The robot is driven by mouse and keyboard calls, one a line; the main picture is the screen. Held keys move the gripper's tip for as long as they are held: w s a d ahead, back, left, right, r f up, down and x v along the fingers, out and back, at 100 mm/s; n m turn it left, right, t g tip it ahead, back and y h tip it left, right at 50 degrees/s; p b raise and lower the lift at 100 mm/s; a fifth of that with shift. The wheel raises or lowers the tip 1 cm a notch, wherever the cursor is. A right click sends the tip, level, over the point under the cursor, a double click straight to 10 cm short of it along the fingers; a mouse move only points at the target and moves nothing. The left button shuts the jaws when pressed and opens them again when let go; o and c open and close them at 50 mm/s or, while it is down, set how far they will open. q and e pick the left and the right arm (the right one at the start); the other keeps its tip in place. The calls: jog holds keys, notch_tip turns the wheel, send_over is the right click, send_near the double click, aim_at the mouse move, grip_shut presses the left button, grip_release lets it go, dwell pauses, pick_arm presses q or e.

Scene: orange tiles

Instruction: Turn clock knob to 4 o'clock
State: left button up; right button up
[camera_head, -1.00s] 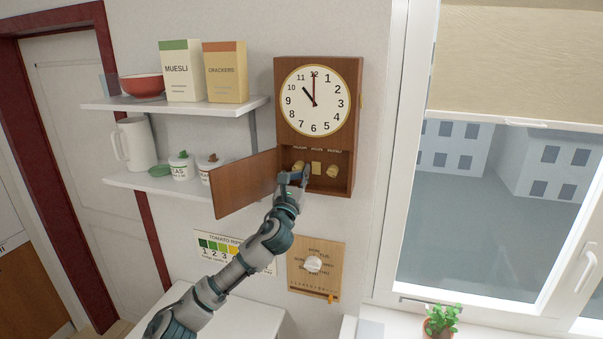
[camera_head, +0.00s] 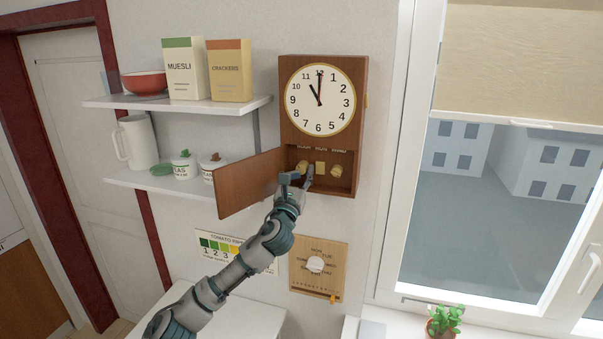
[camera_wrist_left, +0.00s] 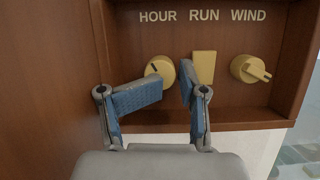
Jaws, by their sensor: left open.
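The wall clock (camera_head: 320,100) has a wooden case and a white dial; its short hand points near 11 and its long hand near 12. Its lower compartment is open, with the small door (camera_head: 248,183) swung out to the left. In the left wrist view, the brass HOUR knob (camera_wrist_left: 159,71) has a dark mark, and the RUN plate (camera_wrist_left: 204,66) and WIND knob (camera_wrist_left: 250,69) are to its right. My left gripper (camera_head: 297,178) is open in front of the HOUR knob, its fingers (camera_wrist_left: 168,90) on either side and partly covering it. Contact cannot be told. My right gripper is not in view.
Shelves (camera_head: 190,102) with boxes, a bowl, a jug and jars are left of the clock. A wooden dial panel (camera_head: 319,283) hangs below it. A window (camera_head: 500,200) is to the right, with a potted plant (camera_head: 443,320) on the sill.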

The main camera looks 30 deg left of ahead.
pick_arm(q)
jog(key=a+b+v, duration=0.2)
jog(key=b+v, duration=0.1)
jog(key=v, duration=0.6)
jog(key=s+a+b+v, duration=0.1)
jog(key=b+v, duration=0.3)
jog(key=v, duration=0.6)
jog(key=shift+s+a+r, duration=0.3)
jog(key=shift+a, duration=0.1)
dwell(0.5)
dwell(0.4)
jog(key=shift+r, duration=0.1)
notch_tip(320, 180, up, 10)
dwell(0.3)
